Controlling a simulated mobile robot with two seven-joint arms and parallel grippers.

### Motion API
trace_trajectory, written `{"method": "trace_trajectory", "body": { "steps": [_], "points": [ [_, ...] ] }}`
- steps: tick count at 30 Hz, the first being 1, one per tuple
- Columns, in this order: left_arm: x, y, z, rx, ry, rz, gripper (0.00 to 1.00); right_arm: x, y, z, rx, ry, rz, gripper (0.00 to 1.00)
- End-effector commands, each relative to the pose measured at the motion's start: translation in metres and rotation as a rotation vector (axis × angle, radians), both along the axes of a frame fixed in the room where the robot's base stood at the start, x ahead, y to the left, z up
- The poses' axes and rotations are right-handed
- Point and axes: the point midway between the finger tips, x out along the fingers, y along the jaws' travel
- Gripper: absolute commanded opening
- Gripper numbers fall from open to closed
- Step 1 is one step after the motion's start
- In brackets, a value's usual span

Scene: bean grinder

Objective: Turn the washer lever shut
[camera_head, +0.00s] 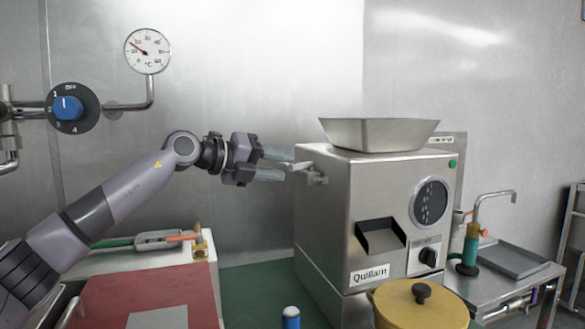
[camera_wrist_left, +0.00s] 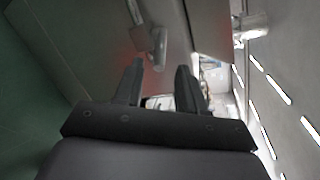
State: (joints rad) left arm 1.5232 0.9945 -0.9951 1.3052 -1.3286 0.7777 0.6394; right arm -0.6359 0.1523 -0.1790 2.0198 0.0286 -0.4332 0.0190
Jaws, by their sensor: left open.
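A small metal lever (camera_head: 316,178) sticks out from the left side of the steel machine (camera_head: 340,215) labelled "Quillarn". My left gripper (camera_head: 279,164) is open and empty, just left of this lever, with its fingers pointing at it. In the left wrist view, a pale lever-like piece (camera_wrist_left: 158,48) is ahead of the gap between the open fingertips (camera_wrist_left: 160,68). I cannot tell if a finger touches it. My right gripper is in neither view.
A steel hopper (camera_head: 380,134) tops the machine. A sink tap (camera_head: 493,196) is at right. A red board (camera_head: 140,292) lies at left. The air above the green surface (camera_head: 255,285) is free.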

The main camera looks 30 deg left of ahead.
Motion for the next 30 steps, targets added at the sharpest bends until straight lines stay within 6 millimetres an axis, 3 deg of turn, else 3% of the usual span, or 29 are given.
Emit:
{"method": "trace_trajectory", "body": {
  "steps": [9,20,22,24,30],
  "points": [
    [0.033,-0.02,-0.008,-0.001,0.001,0.0,0.4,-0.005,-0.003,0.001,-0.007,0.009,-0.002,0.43],
    [0.038,-0.023,-0.01,0.0,-0.001,0.001,0.4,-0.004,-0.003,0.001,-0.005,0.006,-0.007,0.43],
    [0.038,-0.023,-0.01,0.0,-0.001,0.001,0.24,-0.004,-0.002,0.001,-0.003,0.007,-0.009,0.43],
    [0.038,-0.023,-0.01,0.0,-0.001,0.001,0.01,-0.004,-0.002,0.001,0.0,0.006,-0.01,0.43],
    [0.038,-0.023,-0.01,-0.001,0.0,0.001,0.0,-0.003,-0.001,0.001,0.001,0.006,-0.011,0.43]
  ]
}}
